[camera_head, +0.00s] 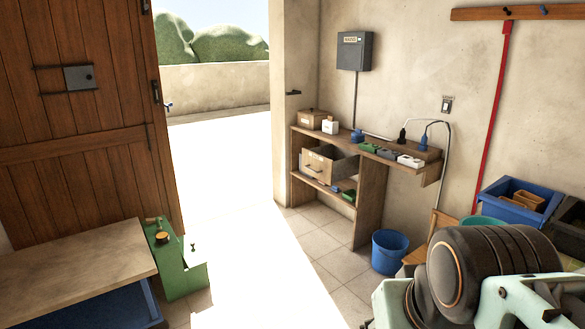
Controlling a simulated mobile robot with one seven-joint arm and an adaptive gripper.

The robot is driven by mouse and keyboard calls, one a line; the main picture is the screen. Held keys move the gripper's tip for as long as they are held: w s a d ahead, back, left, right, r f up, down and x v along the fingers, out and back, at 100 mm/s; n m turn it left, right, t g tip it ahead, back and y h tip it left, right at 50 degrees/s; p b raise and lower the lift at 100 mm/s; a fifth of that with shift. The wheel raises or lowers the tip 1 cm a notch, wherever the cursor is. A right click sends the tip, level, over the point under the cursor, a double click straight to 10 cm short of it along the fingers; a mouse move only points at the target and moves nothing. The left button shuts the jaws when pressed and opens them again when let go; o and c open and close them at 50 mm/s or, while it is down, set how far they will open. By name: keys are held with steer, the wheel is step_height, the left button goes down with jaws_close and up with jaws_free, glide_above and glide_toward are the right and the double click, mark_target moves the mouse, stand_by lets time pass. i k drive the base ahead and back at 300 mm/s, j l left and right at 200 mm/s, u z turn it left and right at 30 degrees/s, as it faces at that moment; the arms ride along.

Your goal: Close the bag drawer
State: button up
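A wooden drawer (316,169) with a handle on its front stands pulled out from the wooden bench unit (369,205) by the far wall. Its grey side wall shows, and its inside is too dark and small to tell; I take it to be the bag drawer. Below it, a lower shelf holds small items, one of them green. My arm fills the lower right corner and is far from the drawer. My gripper cannot be made out in this view.
A blue bucket (389,251) stands on the floor right of the bench unit. Blue crates (490,207) are at the right. A green box-like object (178,262) and a table (70,270) stand at the left. The tiled floor between is clear, with a sunlit doorway behind.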

mark_target(329, 163)
steer(key=i+j, duration=0.15)
steer(key=j, duration=0.2)
steer(key=i+j, duration=0.15)
steer(key=j, duration=0.2)
steer(key=i+j, duration=0.15)
steer(key=j, duration=0.2)
steer(key=i+j, duration=0.15)
steer(key=j, duration=0.2)
steer(key=i+j, duration=0.1)
steer(key=i, duration=0.4)
steer(key=i+j, duration=0.15)
steer(key=i, duration=0.35)
steer(key=i+l, duration=0.2)
steer(key=i, duration=0.3)
steer(key=i+l, duration=0.25)
steer(key=i, duration=0.25)
steer(key=i+l, duration=0.5)
steer(key=i, duration=0.2)
steer(key=i+l, duration=0.5)
steer(key=i, duration=0.15)
steer(key=i+l, duration=0.5)
steer(key=i, duration=0.2)
